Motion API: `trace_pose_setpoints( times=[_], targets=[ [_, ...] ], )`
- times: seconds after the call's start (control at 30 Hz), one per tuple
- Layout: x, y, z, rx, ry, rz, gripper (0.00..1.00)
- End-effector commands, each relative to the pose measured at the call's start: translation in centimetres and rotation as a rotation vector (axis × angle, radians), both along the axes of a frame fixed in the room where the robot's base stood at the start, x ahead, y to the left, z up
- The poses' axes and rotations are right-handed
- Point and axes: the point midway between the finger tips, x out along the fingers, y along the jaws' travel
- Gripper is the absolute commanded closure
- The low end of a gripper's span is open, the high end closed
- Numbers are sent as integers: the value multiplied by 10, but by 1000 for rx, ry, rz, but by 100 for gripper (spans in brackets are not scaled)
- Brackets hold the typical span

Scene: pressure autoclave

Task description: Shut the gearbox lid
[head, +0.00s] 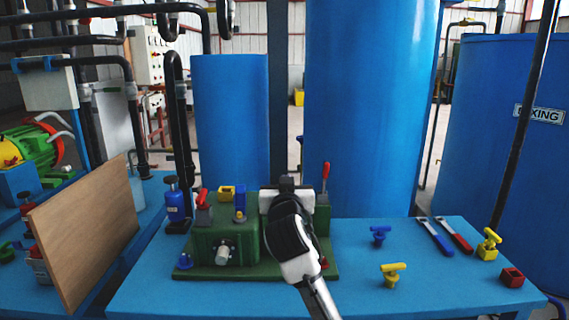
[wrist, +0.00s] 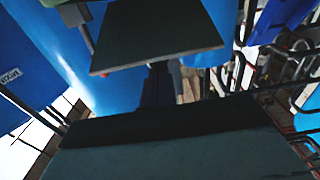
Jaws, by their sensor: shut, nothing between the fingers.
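The green gearbox (head: 205,245) stands on a green base plate on the blue bench in the head view. My gripper (head: 287,188) is at its right half, seen from behind, and my arm hides much of that half. The gripper is shut and holds nothing. I cannot tell whether it touches the gearbox. The lid's angle is hidden in the head view. In the wrist view a flat dark green panel (wrist: 155,35) shows at the top, possibly the lid. A large dark surface fills the bottom, and I cannot tell what it is. The fingertips do not show clearly there.
A red-handled lever (head: 325,176) rises at the gearbox's right. A blue bottle (head: 177,203) stands left of it. A wooden board (head: 88,230) leans farther left. Tall blue tanks (head: 370,110) stand behind.

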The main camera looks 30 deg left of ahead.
Motion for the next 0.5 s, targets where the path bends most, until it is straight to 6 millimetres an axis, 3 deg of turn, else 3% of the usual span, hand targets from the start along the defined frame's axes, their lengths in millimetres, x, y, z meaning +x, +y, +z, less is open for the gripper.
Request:
trace_pose_setpoints(
  times=[0.03, 0.5],
  targets=[
    [-3, -1, -19, 22, -28, 2, 100],
    [-18, -11, -46, 142, -230, 0, 100]
  ],
)
